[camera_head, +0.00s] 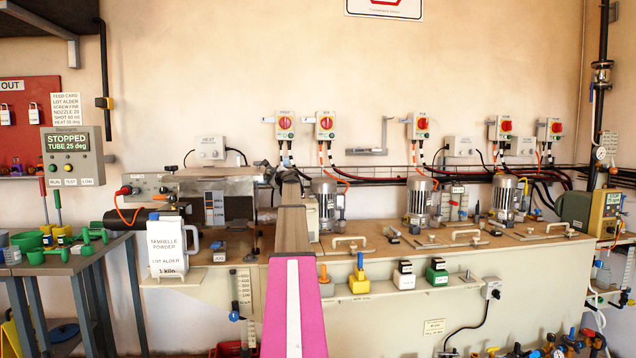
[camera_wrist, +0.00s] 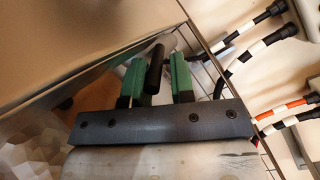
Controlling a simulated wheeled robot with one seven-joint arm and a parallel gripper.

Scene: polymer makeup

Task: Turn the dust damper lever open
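In the wrist view my gripper (camera_wrist: 157,80) has two green-padded fingers standing apart. A black cylindrical grip (camera_wrist: 155,68), which looks like the damper lever's handle, shows between them, tilted. Narrow gaps seem to show beside it; I cannot tell whether a pad touches it. A pale metal part (camera_wrist: 163,44) lies just behind its top. In the head view my pink and brown arm reaches up the middle and hides the gripper and the lever. A metal hood or duct (camera_head: 218,174) is just left of the arm's far end.
Black-and-white striped hoses (camera_wrist: 250,52) run close on the right of the wrist view. A workbench (camera_head: 375,247) with motors (camera_head: 420,197) and handled lids stands along the wall. A white powder jug (camera_head: 167,247) stands at its left. Red-knobbed switch boxes (camera_head: 325,125) hang above.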

